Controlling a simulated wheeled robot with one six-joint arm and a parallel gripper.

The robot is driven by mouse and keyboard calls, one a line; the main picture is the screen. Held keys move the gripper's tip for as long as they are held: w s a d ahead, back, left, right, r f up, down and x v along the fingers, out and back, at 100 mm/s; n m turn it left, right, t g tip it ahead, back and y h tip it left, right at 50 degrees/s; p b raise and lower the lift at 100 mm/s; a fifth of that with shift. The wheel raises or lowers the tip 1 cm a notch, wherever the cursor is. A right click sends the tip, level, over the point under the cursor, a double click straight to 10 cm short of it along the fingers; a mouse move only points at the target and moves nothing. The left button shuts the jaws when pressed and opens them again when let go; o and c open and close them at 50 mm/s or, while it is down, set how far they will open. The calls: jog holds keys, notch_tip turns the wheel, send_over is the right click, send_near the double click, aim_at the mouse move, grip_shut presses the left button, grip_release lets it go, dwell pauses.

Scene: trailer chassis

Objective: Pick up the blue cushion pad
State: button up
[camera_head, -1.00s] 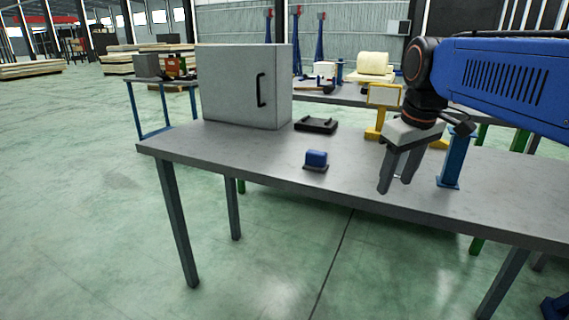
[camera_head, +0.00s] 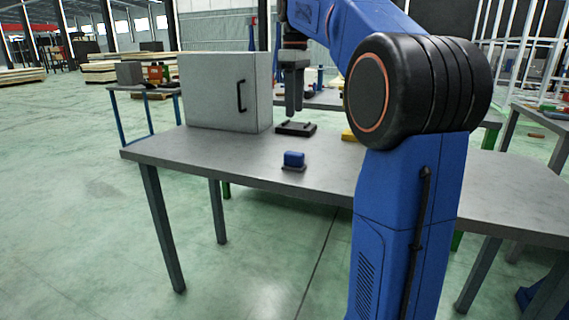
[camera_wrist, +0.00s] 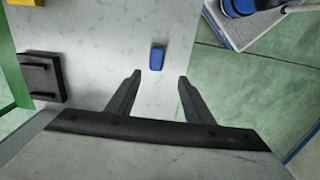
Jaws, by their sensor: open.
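The blue cushion pad (camera_head: 294,159) sits on a small dark base near the front edge of the grey table (camera_head: 230,158). In the wrist view the blue pad (camera_wrist: 157,57) lies beyond the fingertips, roughly midway between them. My gripper (camera_head: 294,108) hangs above the table with its fingers pointing down, behind and higher than the pad in the head view. In the wrist view my gripper (camera_wrist: 158,77) is open, with nothing between its fingers.
A grey cabinet (camera_head: 215,92) with a black handle stands at the table's left end. A black tray-like part (camera_head: 296,129) lies beside it, and also shows in the wrist view (camera_wrist: 40,77). Part of a yellow stand (camera_head: 348,134) shows behind my arm. The tabletop around the pad is clear.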

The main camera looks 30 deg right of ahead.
send_near(294, 153)
jog(key=f, duration=0.5)
jog(key=shift+s+a, duration=0.15)
jog(key=shift+s, duration=0.1)
jog(key=shift+w+d+f, duration=0.1)
jog(key=shift+w+f, duration=0.1)
jog(key=shift+f, duration=1.3)
jog(key=shift+w+d+f, duration=0.1)
jog(key=shift+w+f, duration=0.1)
jog(key=shift+f, duration=1.3)
jog(key=shift+c, duration=0.6)
jog(key=c, duration=1)
jog(key=shift+o, duration=0.2)
notch_tip(294, 153, up, 10)
